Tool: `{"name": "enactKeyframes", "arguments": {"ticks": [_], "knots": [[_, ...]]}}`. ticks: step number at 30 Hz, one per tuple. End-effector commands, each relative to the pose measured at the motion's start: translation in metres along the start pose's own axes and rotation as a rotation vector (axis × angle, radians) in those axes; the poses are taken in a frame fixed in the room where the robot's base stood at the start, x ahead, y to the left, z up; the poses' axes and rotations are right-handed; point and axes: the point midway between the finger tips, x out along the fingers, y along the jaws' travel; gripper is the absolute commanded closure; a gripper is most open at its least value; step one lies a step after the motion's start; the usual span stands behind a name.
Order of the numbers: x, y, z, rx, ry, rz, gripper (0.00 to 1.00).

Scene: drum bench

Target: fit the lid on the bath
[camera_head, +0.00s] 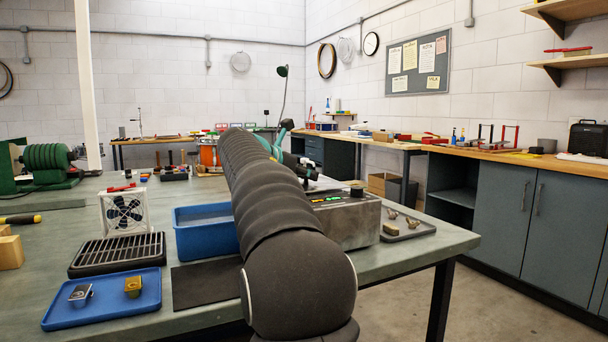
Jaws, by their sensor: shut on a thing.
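The bath (348,222) is a grey metal box with a lit display and a dark knob, standing near the right end of the bench. My dark sleeved arm crosses the middle of the view and covers the left part of the bath. My gripper (307,173) shows only in part, as dark pieces past the arm, over the far side of the bath. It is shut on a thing. A pale edge (325,184) below it looks like part of the lid; the rest is hidden, and I cannot tell whether it touches the bath.
A blue tub (203,246), a black drain rack (117,254), a blue tray (103,300) with two small parts and a small fan (124,213) stand left of my arm. A grey tray (408,231) with small parts lies right of the bath, near the bench edge.

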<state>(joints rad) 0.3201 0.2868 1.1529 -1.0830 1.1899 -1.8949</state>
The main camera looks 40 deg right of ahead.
Motion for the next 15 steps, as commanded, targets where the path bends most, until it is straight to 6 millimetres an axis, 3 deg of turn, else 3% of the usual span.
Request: {"name": "enactKeyframes", "arguments": {"ticks": [15], "knots": [[0.0016, -0.0002, -0.0039, 0.001, -0.001, 0.0, 1.0]]}}
